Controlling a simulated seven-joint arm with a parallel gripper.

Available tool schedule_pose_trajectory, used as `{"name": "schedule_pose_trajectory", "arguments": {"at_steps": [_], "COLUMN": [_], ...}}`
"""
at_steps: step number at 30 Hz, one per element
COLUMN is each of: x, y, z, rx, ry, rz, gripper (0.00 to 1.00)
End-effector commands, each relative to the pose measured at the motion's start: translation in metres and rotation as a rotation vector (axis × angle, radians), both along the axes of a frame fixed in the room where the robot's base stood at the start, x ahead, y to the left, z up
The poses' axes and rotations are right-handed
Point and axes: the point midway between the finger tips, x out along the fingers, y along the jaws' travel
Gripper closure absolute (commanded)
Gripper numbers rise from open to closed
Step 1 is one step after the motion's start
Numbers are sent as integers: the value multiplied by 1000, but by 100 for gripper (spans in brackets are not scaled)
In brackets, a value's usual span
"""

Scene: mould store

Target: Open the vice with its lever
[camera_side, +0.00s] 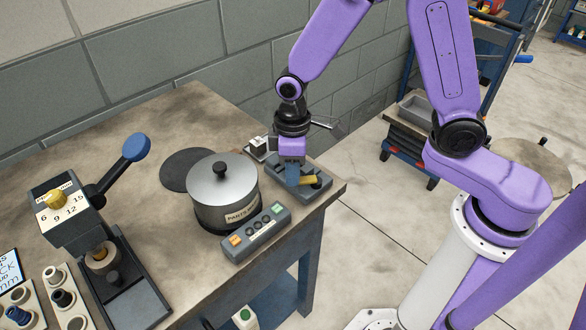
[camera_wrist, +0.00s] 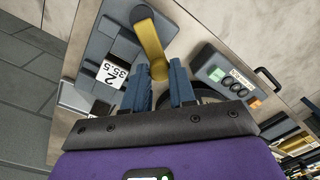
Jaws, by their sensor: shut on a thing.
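The vice (camera_side: 318,187) is a grey block near the right corner of the bench. In the wrist view the grey vice body (camera_wrist: 97,46) lies at the upper left. Its yellow lever (camera_side: 308,180) also shows in the wrist view (camera_wrist: 150,45), running from a round pivot down to between my fingers. My gripper (camera_side: 292,182) has blue fingers and points down at the vice. In the wrist view my gripper (camera_wrist: 161,82) has one finger on each side of the lever's end and is shut on it. The fingers partly hide that end.
A lidded steel pot (camera_side: 223,190) and a button box (camera_side: 256,232) stand close to the left of the vice. A press with a blue-knobbed handle (camera_side: 136,147) is farther left. The bench's right edge is just beyond the vice. Bare bench (camera_side: 190,112) lies behind.

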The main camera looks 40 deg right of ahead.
Motion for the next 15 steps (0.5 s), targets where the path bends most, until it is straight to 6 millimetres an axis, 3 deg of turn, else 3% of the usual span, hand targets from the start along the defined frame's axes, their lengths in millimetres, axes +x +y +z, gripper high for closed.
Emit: {"name": "schedule_pose_trajectory", "arguments": {"at_steps": [5,6,7,15], "x": [1,1,1,1], "y": [0,0,0,-1], "z": [0,0,0,0], "rx": [1,1,1,1], "ry": [-3,-3,-3,-2], "rz": [-3,-3,-3,-1], "gripper": [100,62,52,50]}}
